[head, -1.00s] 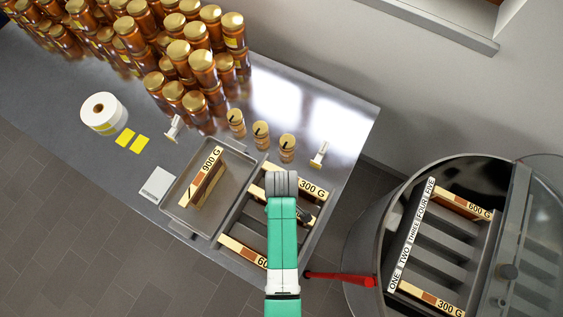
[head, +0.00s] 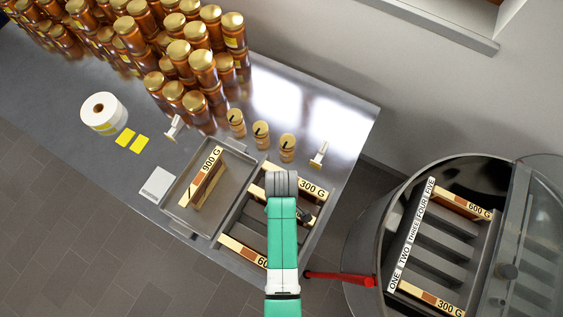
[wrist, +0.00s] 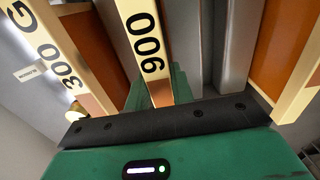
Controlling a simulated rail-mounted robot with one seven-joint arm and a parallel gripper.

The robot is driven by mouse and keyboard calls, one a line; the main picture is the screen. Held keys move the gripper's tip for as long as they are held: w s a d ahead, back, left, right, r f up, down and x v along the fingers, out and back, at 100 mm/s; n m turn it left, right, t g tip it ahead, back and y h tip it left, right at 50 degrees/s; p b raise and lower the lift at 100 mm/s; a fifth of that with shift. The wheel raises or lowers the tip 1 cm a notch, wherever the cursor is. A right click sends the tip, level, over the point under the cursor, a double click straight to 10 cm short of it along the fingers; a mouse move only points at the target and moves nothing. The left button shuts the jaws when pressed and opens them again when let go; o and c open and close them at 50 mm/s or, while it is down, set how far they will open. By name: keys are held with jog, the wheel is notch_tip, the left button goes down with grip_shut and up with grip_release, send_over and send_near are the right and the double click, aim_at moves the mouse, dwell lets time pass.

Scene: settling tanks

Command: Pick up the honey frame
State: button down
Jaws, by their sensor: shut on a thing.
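My gripper (head: 304,215) is over the crate (head: 229,220) at the right end of the steel table, mostly hidden by my arm in the head view. In the wrist view, my gripper (wrist: 165,115) is shut on a honey frame (wrist: 146,45) with a pale wooden top bar.
A tray (head: 175,211) left of the crate holds a 900 G frame (head: 205,175). A round steel drum (head: 366,235) at right holds 600 G (head: 462,202) and 300 G (head: 430,298) frames, with empty slots between. Stacked honey jars (head: 180,50) fill the back left.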

notch_tip(320, 180, up, 10)
jog(key=shift+r, duration=0.1)
dwell(0.5)
